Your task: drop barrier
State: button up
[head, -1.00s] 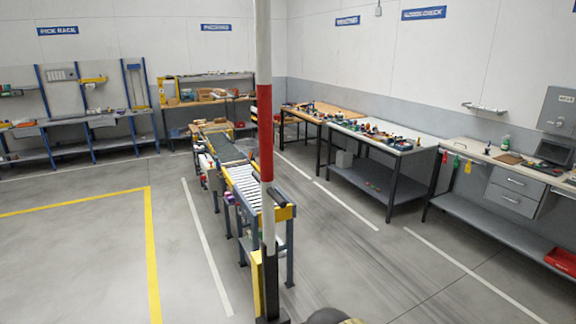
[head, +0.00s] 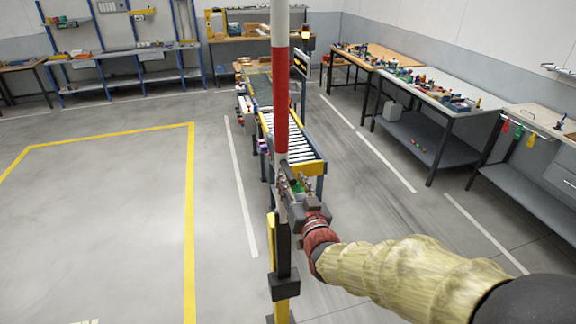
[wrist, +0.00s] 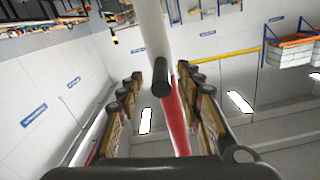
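The barrier is a red and white pole (head: 281,90) that stands upright on a black and yellow post (head: 282,255). In the wrist view its white part (wrist: 150,25) and red part (wrist: 174,115) run between my fingers. A short black handle (wrist: 161,75) sticks out from the pole towards the wrist camera. My gripper (head: 287,180) is at the pole just above the post. In the wrist view my gripper (wrist: 162,88) is open, one finger on each side of the handle, with gaps showing. The handle is hidden by my gripper in the head view.
A roller conveyor (head: 284,128) stands just behind the pole. A workbench (head: 440,95) and a counter with hanging tags (head: 545,125) line the right. The floor at left, inside a yellow line (head: 190,220), is clear.

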aim_at(284, 161)
jog(key=shift+p+x, duration=0.45)
jog(key=shift+x, duration=2.95)
jog(key=shift+f, duration=0.1)
jog(key=shift+c, duration=0.3)
jog(key=shift+s, duration=0.15)
jog(key=c, duration=0.8)
grip_shut()
jog(key=shift+r, duration=0.25)
